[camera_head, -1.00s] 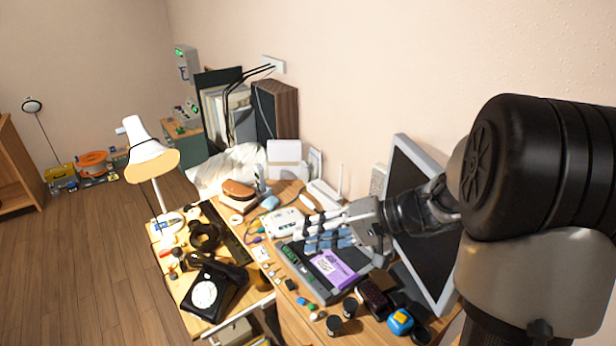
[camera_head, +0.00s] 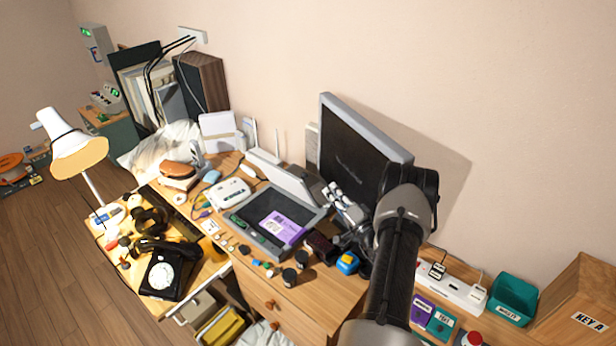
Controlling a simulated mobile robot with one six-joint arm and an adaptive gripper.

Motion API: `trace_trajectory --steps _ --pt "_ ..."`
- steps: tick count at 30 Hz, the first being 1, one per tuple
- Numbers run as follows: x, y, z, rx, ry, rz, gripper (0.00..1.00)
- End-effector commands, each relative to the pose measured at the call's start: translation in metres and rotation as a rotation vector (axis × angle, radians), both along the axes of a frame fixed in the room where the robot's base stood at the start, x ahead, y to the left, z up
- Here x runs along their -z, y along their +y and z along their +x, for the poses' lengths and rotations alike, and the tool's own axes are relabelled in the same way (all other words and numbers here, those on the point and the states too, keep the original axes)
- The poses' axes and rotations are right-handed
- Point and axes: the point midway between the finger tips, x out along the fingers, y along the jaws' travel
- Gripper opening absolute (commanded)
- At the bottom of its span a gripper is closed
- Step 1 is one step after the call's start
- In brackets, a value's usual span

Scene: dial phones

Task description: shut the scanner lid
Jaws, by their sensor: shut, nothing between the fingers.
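The scanner (camera_head: 250,240) is a flat grey-framed bed with a dark glass, on the desk in the middle of the head view. A purple card (camera_head: 282,228) lies on its glass. A pale panel (camera_head: 284,180) stands raised along the bed's back edge and looks like the scanner's lid, standing open. My gripper (camera_head: 336,198) is shut and empty, to the right of the panel and in front of the monitor. Whether its fingers touch the panel or monitor I cannot tell. My forearm hides part of the desk to the right.
The monitor (camera_head: 365,150) stands close behind my gripper. Dark cups (camera_head: 289,277) and a blue-and-yellow object (camera_head: 347,263) sit in front. A black dial phone (camera_head: 162,272) and a lamp (camera_head: 78,150) are at left. A power strip (camera_head: 450,288) and green bin (camera_head: 512,298) are at right.

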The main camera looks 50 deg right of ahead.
Motion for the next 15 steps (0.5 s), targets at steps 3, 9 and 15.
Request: trace_trajectory --steps 3,9,15 --pt "0.0 -0.003 0.008 0.005 0.0 -0.003 0.0" --pt "-0.004 -0.01 0.042 0.001 -0.001 -0.003 0.0" --pt "-0.008 -0.018 0.075 0.001 -0.001 -0.002 0.0"
